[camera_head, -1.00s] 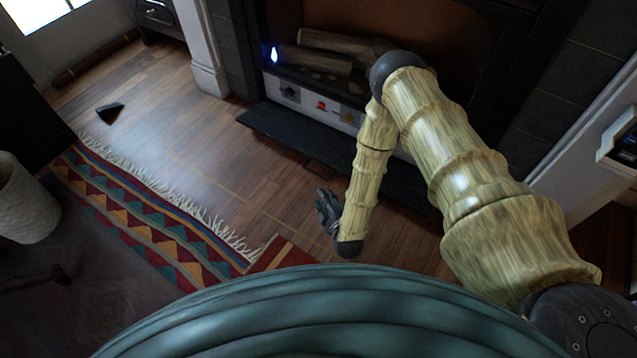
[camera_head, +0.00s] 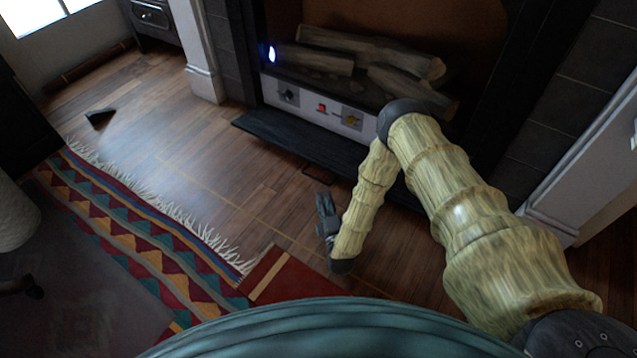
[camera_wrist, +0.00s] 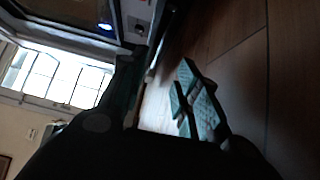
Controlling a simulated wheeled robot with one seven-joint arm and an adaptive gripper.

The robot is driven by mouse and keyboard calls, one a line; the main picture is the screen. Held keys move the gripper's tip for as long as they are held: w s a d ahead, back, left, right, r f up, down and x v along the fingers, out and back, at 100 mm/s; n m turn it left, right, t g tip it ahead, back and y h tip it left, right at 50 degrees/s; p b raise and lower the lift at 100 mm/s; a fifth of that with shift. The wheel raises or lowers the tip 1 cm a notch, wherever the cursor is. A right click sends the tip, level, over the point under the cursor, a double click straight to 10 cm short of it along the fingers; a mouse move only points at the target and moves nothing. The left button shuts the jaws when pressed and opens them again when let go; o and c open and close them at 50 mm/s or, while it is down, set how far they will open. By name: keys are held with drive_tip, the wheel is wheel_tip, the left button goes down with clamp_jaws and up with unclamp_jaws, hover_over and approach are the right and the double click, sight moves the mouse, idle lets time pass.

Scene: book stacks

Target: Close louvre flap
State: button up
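I cannot pick out a louvre flap for certain. A small, thin, dark rectangular frame (camera_head: 318,176) lies on the wooden floor just in front of the hearth; I cannot tell whether it is the flap, or its state. My gripper (camera_head: 324,200) hangs low over the floor, on the near side of that frame and apart from it in the picture. In the wrist view my gripper (camera_wrist: 156,80) has its two fingers spread, with bright floor visible between them and nothing held.
A fireplace with logs (camera_head: 365,55) stands behind a white control panel (camera_head: 318,106) and dark hearth slab (camera_head: 300,138). A patterned fringed rug (camera_head: 150,235) covers the left floor. A dark wedge (camera_head: 100,117) lies farther left. Wooden floor between rug and hearth is mostly clear.

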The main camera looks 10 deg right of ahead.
sight(318, 179)
drive_tip(key=w+b, duration=0.4)
drive_tip(key=w, duration=0.3)
drive_tip(key=shift+w, duration=0.4)
drive_tip(key=shift+w+r+b, duration=0.1)
drive_tip(key=shift+w+b, duration=0.2)
drive_tip(key=shift+w, duration=0.6)
drive_tip(key=shift+c, duration=0.2)
clamp_jaws()
